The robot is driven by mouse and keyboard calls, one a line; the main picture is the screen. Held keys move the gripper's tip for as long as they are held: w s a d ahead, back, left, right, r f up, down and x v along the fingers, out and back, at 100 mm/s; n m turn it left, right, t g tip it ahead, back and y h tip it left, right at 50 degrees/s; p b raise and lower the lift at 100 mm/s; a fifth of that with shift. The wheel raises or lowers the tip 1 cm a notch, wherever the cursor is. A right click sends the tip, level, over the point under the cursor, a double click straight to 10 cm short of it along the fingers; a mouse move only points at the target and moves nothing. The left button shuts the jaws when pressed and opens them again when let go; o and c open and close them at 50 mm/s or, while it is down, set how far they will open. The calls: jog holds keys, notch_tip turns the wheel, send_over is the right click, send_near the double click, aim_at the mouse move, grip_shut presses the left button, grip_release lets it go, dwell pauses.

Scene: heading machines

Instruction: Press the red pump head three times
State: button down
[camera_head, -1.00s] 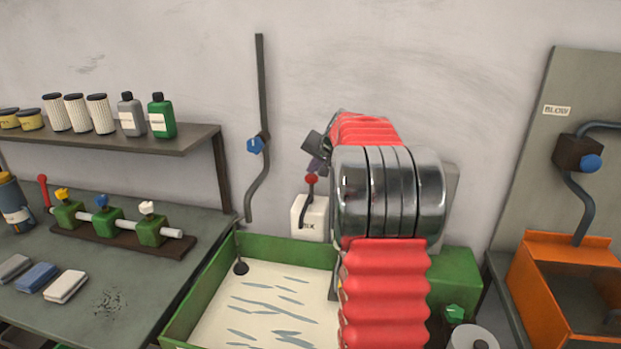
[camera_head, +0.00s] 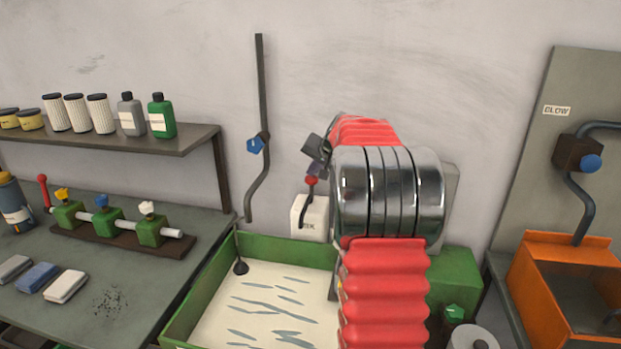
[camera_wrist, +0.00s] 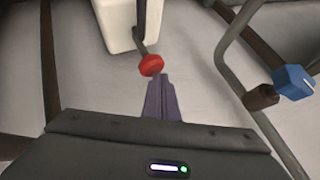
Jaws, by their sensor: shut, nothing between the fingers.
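The red pump head (camera_head: 311,181) sits on a dark bent stem above a white container (camera_head: 310,216) that stands near the wall behind the green tray. My gripper (camera_head: 314,171) is shut and empty, pointing down with its purple fingertips just above the pump head. In the wrist view the fingertips (camera_wrist: 158,77) meet the near edge of the red head (camera_wrist: 151,65), with the white container (camera_wrist: 118,22) beyond it. I cannot tell for sure whether the tips touch the head. My arm covers the area just right of the container.
A green-rimmed tray (camera_head: 285,247) with pale liquid lies in front of the container. A bent pipe with a blue knob (camera_head: 255,145) runs down the wall at left, near the gripper. A bench with a valve manifold (camera_head: 108,222) stands at left, an orange bin (camera_head: 530,285) at right.

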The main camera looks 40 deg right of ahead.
jog(key=shift+f, duration=0.95)
dwell(0.9)
dwell(0.3)
jog(key=shift+r, duration=1.7)
jog(key=shift+r, duration=0.1)
notch_tip(320, 180, up, 5)
jog(key=shift+f, duration=0.1)
dwell(0.7)
